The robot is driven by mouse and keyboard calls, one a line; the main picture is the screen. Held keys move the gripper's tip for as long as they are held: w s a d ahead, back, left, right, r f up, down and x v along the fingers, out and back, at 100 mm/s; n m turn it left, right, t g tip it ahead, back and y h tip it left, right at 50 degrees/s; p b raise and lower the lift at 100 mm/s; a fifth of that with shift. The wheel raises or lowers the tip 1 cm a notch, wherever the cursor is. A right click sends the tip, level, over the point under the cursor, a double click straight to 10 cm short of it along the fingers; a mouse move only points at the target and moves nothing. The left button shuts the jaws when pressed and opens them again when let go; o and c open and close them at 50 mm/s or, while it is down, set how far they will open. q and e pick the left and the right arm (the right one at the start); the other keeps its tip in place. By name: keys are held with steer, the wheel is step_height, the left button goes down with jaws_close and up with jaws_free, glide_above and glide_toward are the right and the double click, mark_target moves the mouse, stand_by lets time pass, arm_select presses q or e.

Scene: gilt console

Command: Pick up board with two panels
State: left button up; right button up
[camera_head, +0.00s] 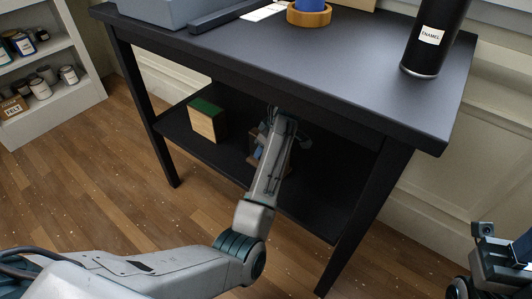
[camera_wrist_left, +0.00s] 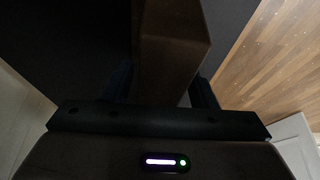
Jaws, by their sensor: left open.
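My left arm reaches in under the black console. Its gripper (camera_head: 272,140) is over the lower shelf, at a brown wooden piece (camera_head: 256,150) that the arm largely hides. In the left wrist view the fingers of the left gripper (camera_wrist_left: 163,88) are open, one on each side of a dark brown wooden piece (camera_wrist_left: 170,45). Contact cannot be told in the dim light. I cannot make out two panels on it. My right gripper (camera_head: 500,262) shows only partly at the right edge, away from the console; its jaws are unclear.
A wooden block with a green top (camera_head: 207,120) stands left on the lower shelf (camera_head: 310,208). The console top (camera_head: 300,60) is close above my arm and bears a black ENAMEL bottle (camera_head: 436,35), a wooden ring base (camera_head: 309,15) and a grey box (camera_head: 165,10).

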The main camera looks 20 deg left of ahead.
arm_select(q)
steer(key=shift+f+p, duration=0.2)
steer(key=shift+p, duration=0.1)
stand_by(0.4)
jaws_close()
